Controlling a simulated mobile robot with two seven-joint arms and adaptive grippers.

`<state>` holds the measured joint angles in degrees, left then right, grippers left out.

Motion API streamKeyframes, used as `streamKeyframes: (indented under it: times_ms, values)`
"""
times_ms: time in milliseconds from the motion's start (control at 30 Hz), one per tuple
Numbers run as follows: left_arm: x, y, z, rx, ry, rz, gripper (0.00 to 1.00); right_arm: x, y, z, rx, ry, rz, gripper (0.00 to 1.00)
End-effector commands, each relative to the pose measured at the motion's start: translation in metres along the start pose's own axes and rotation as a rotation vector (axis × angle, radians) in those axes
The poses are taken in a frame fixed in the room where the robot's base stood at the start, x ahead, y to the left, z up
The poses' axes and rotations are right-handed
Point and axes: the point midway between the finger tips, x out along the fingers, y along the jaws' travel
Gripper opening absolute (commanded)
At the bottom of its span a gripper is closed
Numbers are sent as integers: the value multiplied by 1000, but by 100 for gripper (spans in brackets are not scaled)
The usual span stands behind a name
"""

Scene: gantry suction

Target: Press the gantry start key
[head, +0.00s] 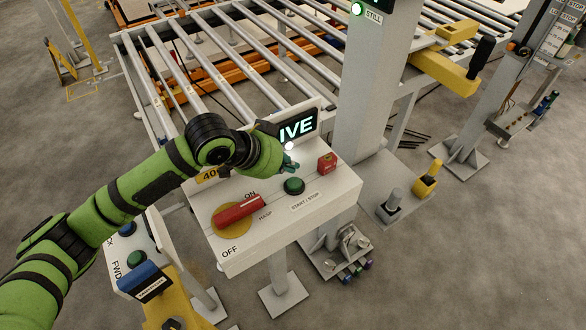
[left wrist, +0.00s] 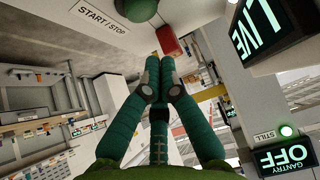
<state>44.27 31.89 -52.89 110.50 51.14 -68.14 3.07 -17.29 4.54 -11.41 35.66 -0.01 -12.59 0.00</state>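The green round button (head: 294,186) sits on the sloping top of the pale control box (head: 330,205), above a START / STOP label. It also shows at the top edge of the left wrist view (left wrist: 137,8). A red block-like part (head: 327,162) is to its right. My left gripper (head: 291,167) is just behind the green button in the head view, apart from it as far as I can tell. In the left wrist view its dark green fingers (left wrist: 160,78) come together at the tips with nothing between them. My right gripper is out of view.
A lit LIVE display (head: 297,126) stands behind the box top. A red rotary handle (head: 240,210) with ON and OFF marks is at its left. A grey post (head: 372,90) rises behind right, with a STILL sign. The wrist view shows a GANTRY OFF sign (left wrist: 285,160).

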Motion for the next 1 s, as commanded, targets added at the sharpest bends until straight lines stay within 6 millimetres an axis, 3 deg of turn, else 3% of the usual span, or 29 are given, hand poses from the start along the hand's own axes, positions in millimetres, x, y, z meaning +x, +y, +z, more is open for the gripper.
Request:
streamKeyframes:
  times_ms: [33, 100, 400, 1000]
  values:
    - [-7, -1, 6, 3, -1, -3, 0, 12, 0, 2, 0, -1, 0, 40]
    - [-24, -1, 5, 4, 0, -4, 0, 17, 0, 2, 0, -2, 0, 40]
    - [-69, 0, 3, 0, 0, -1, 0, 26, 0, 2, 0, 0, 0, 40]
    - [-76, 0, 1, 0, 0, 0, 0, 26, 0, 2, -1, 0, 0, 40]
